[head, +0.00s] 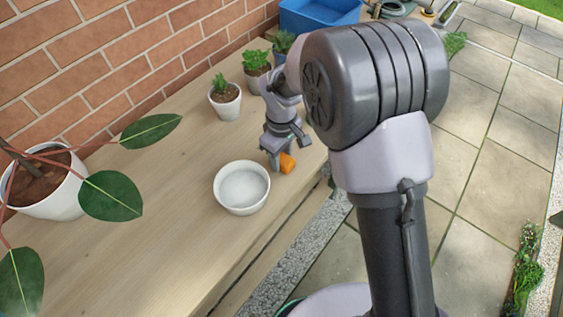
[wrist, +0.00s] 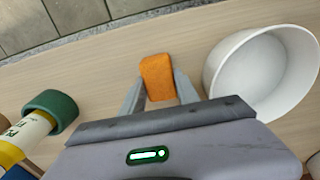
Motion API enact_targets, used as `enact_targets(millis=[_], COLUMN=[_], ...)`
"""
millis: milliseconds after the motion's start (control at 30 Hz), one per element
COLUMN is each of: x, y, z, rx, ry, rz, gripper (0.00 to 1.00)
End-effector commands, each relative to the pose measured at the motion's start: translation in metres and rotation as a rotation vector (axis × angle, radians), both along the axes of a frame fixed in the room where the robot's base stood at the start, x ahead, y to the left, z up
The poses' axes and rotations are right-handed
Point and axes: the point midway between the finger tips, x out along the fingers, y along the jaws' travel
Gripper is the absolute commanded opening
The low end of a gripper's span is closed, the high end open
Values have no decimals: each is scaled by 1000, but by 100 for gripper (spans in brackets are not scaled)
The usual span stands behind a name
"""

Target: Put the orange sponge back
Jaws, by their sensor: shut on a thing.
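The orange sponge (head: 287,163) is at the fingertips of my gripper (head: 277,158), just right of the white bowl in the head view. In the wrist view the sponge (wrist: 157,77) sits between the two grey fingers of my gripper (wrist: 158,90), which are shut on it. I cannot tell whether the sponge touches the wooden bench (head: 150,215) or is held just above it. The white bowl (head: 241,207) stands upright beside the gripper; it also shows in the wrist view (wrist: 225,75) at the right.
Small potted plants (head: 225,102) stand behind the gripper along the brick wall. A blue bin (head: 320,12) is at the far end. A large potted plant (head: 50,205) is at the left. A green-capped yellow and white container (wrist: 50,108) is left in the wrist view. The front bench is clear.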

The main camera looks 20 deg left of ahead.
Motion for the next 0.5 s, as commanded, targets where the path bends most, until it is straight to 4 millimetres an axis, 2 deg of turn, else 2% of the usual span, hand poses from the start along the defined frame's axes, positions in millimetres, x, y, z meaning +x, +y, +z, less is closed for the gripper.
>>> enact_targets(millis=[33,333,367,467,500], x=[0,1,1,1,0], y=[0,0,0,0,0], z=[-7,-7,-7,-6,-6], rx=[1,1,1,1,1], ry=[-1,-2,-2,-2,-2], rz=[0,0,0,-1,-1], gripper=[5,5,39,59,59])
